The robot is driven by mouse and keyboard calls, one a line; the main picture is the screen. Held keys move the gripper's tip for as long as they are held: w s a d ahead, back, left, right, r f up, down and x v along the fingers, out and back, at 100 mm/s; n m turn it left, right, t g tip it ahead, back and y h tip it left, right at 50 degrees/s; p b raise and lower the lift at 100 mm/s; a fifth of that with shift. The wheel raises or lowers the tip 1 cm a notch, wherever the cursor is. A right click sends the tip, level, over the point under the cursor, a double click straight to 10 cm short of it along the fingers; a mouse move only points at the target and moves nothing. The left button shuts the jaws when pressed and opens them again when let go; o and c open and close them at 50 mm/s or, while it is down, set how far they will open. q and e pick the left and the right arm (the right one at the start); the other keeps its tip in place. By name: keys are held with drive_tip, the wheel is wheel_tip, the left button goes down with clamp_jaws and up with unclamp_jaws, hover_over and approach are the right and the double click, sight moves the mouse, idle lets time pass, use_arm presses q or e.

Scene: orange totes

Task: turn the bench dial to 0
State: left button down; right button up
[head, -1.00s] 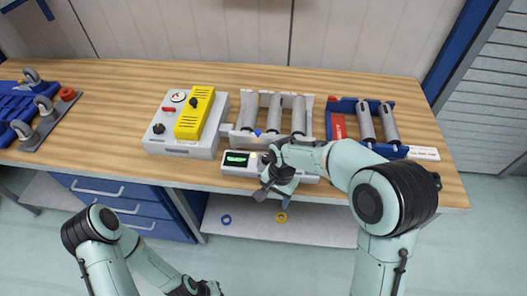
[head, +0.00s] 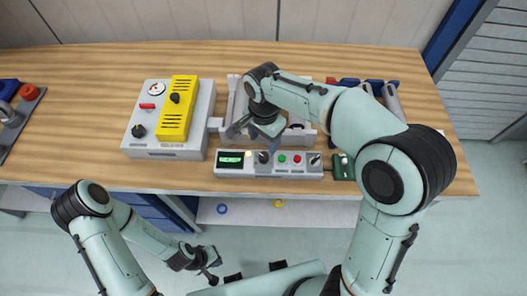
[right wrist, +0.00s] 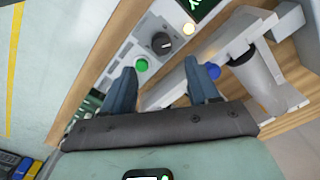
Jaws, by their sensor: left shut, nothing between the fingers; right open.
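The bench dial (head: 263,157) is a black knob on a grey control panel (head: 232,171) at the bench's front edge. It also shows in the right wrist view (right wrist: 162,43), with a pale pointer mark; I cannot read its setting. Left of it are a pale lamp and a green-lit display (head: 231,160). My right gripper (head: 252,131) is open and empty, just behind the panel and apart from the dial. In the right wrist view its fingers (right wrist: 164,85) stand apart below the dial. My left gripper (head: 213,271) is shut and empty, low in front of the bench.
Right of the dial are a green button (head: 282,158), a red button (head: 297,158) and another knob (head: 314,160). A grey box (head: 138,112) with a yellow cover (head: 179,108) stands at left. A pale rack (head: 234,87) with cylinders is behind my right gripper.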

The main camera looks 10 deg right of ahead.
sight(264, 156)
wheel_tip(264, 156, down, 8)
drive_tip(key=shift+w+f+b, duration=0.15)
drive_tip(key=shift+f+b, duration=0.05)
drive_tip(key=shift+b, duration=0.1)
drive_tip(key=c, duration=1)
